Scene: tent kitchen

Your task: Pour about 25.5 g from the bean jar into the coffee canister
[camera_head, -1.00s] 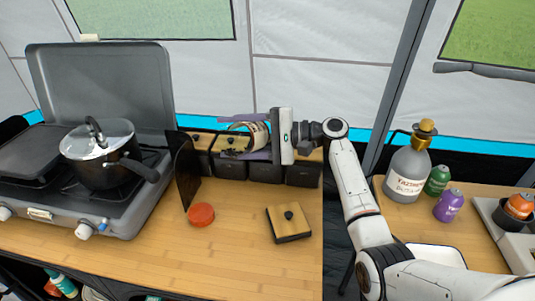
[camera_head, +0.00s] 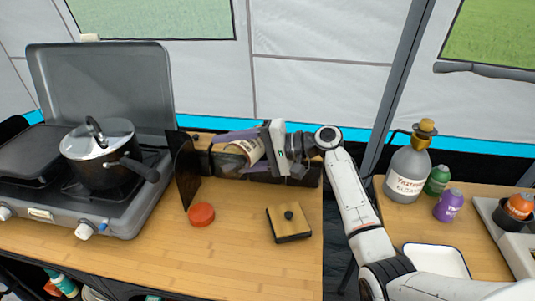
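My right gripper (camera_head: 243,150) comes in from the right and is shut on the bean jar (camera_head: 241,152), a clear jar with a pale label. The jar is tilted and its left end hangs low over the left part of a row of dark canisters (camera_head: 302,174) at the back of the counter. The open canister under it is mostly hidden by the jar and gripper. I cannot tell whether beans are falling. A square wooden canister lid with a black knob (camera_head: 289,222) and a round red lid (camera_head: 201,215) lie on the counter. My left gripper is out of view.
A dark upright panel (camera_head: 184,170) stands just left of the jar. Beyond it are a grey camp stove (camera_head: 130,215) and a lidded pot (camera_head: 98,150). A bottle (camera_head: 408,172) and small purple jar (camera_head: 449,206) stand on the right table.

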